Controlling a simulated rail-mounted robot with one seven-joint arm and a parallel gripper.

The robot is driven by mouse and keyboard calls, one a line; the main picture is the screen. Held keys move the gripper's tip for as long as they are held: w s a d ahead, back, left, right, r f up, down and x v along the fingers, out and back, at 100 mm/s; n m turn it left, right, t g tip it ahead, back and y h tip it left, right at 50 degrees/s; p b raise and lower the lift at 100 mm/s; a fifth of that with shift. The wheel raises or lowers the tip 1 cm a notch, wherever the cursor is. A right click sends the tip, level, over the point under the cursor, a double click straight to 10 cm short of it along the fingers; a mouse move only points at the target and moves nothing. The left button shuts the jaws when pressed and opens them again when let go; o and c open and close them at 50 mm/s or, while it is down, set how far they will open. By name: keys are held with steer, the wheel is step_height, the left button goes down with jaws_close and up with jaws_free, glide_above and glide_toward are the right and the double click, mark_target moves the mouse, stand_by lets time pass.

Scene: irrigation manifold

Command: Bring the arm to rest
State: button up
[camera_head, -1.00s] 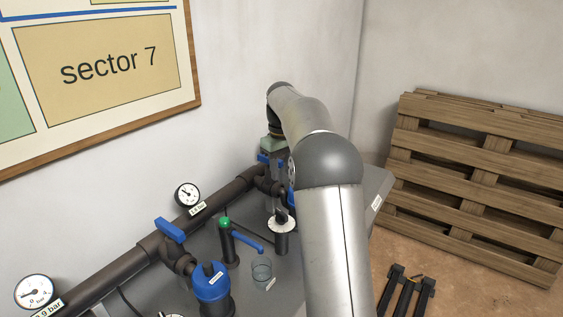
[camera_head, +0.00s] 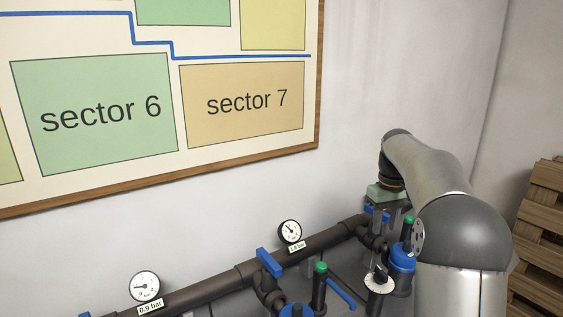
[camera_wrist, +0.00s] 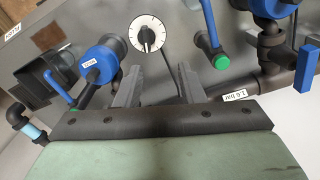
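My arm reaches along the right of the head view, bent at the elbow, with its wrist pointing down over the far end of the pipe manifold (camera_head: 210,288). In the wrist view my gripper (camera_wrist: 158,82) has its two grey fingers apart with nothing between them. A round white dial (camera_wrist: 147,34) shows beyond the fingertips, apart from them. In the head view the fingers are too small and partly covered to make out.
Near the gripper are a blue-capped valve (camera_wrist: 99,64), a green-tipped post (camera_wrist: 220,61) with a blue lever, and the dark pipe. Pressure gauges (camera_head: 145,285) line the manifold. A sector board (camera_head: 247,103) hangs on the wall. Wooden pallets (camera_head: 541,225) lean at right.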

steer(key=s+a+f+m, duration=0.1)
steer(key=s+a, duration=0.5)
steer(key=s, duration=0.2)
steer(key=s+a+f, duration=0.2)
steer(key=s+a, duration=0.3)
steer(key=s, duration=0.4)
steer(key=s+a+f, duration=0.2)
steer(key=s+f, duration=0.2)
steer(key=s, duration=0.4)
steer(key=s+a+f+m, duration=0.1)
steer(key=s+f, duration=0.3)
steer(key=s, duration=0.5)
steer(key=shift+a+f, duration=0.15)
steer(key=shift+a, duration=0.75)
steer(key=shift+s, duration=0.1)
